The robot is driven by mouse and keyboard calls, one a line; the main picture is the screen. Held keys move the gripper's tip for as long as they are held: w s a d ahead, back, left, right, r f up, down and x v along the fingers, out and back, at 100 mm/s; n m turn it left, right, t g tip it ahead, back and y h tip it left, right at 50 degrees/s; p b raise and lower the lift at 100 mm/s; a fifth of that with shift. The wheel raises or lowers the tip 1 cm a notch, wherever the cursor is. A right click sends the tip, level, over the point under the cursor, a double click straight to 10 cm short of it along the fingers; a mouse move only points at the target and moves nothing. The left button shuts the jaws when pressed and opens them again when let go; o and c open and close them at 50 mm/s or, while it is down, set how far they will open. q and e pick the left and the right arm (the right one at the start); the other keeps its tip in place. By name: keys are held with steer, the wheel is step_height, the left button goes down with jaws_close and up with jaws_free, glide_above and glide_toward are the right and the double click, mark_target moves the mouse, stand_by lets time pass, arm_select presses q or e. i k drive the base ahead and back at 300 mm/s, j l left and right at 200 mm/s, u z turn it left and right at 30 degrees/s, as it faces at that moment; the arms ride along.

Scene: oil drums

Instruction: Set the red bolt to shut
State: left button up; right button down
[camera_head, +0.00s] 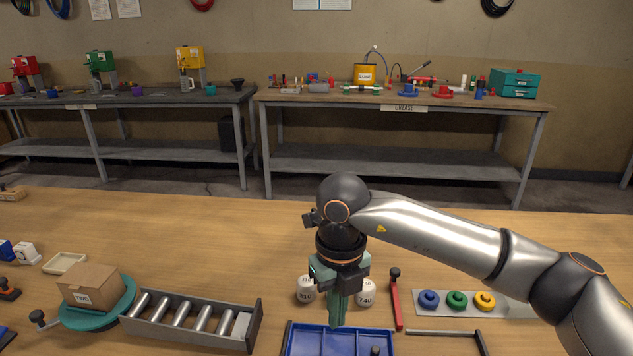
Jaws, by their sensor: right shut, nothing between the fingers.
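A red bar with a black knob at its far end (396,303) stands out on the wooden table, just right of my right gripper. It looks like the red bolt, but I cannot tell from this view whether it is open or shut. My right gripper (338,322) points down, shut and empty, at the far edge of a blue tray. It is apart from the red bar. My left gripper is not in view.
White cups marked 310 (306,291) and 740 (366,293) flank my right gripper. The blue tray (304,343) lies below. A grey plate with coloured rings (456,300) is right; a roller rack (190,318) and cardboard box (91,287) are left. The table behind is clear.

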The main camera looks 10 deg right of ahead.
mark_target(394, 272)
steer(key=k, duration=1)
